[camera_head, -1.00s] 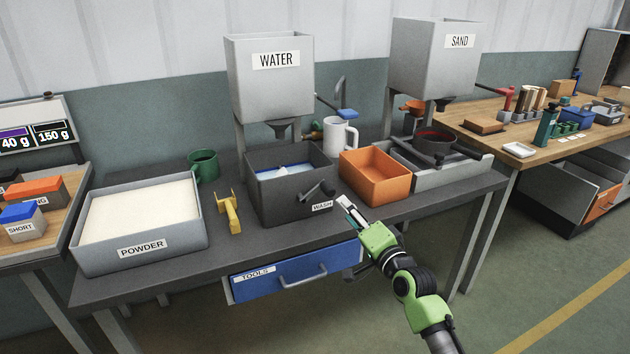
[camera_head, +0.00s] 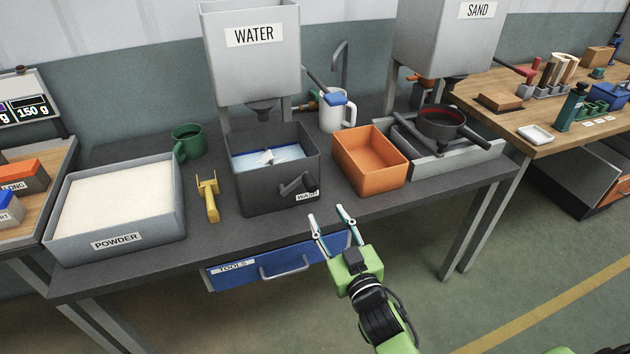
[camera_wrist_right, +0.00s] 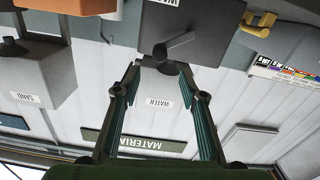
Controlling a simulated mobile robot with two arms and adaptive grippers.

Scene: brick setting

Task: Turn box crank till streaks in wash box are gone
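The dark grey wash box (camera_head: 262,201) stands on the workbench under the water hopper, with blue water and a white paddle-like piece inside. I cannot make out streaks on its walls. Its dark crank (camera_head: 297,184) is on the front face beside the WASH label. My right gripper (camera_head: 331,212) is open and empty, in front of the bench edge, below and right of the crank and apart from it. In the right wrist view, upside down, the box (camera_wrist_right: 215,22) and its crank (camera_wrist_right: 174,45) show beyond the open fingers (camera_wrist_right: 161,80). My left gripper is out of view.
An orange bin (camera_head: 370,178) stands right of the wash box, a yellow scoop-like tool (camera_head: 211,203) left of it. A powder tray (camera_head: 172,198), green mug (camera_head: 187,139) and white jug (camera_head: 331,117) stand nearby. The blue tools drawer (camera_head: 232,275) lies below the benchtop.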

